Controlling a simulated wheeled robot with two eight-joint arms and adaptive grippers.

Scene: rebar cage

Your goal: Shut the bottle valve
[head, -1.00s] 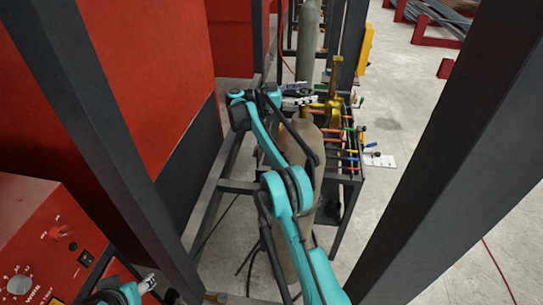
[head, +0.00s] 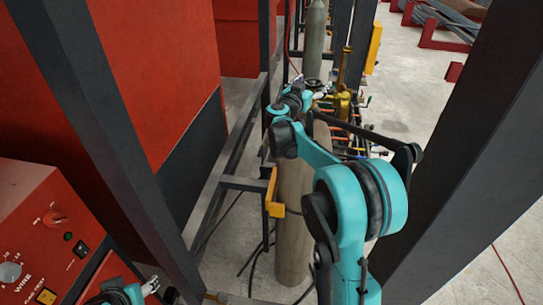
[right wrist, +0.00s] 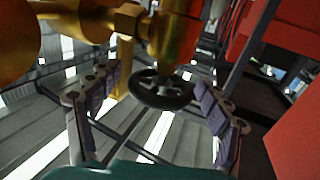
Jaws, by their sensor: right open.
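The bottle (head: 292,235) is a tall tan cylinder in the middle of the head view; my right arm covers part of its top. Its valve handwheel (right wrist: 162,89) is black and round in the right wrist view, below brass fittings (right wrist: 120,22). My right gripper (right wrist: 155,118) is open, with one padded finger on each side of the wheel; I cannot tell whether either touches it. In the head view, the right gripper (head: 314,87) is small and partly hidden at the bottle's top. My left gripper (head: 150,284) is at the lower left, its fingers unclear.
Dark steel posts (head: 455,150) frame both sides. A red machine with knobs (head: 45,225) stands at the lower left. A tool rack (head: 365,140) is behind the bottle, and another grey cylinder (head: 314,40) stands farther back.

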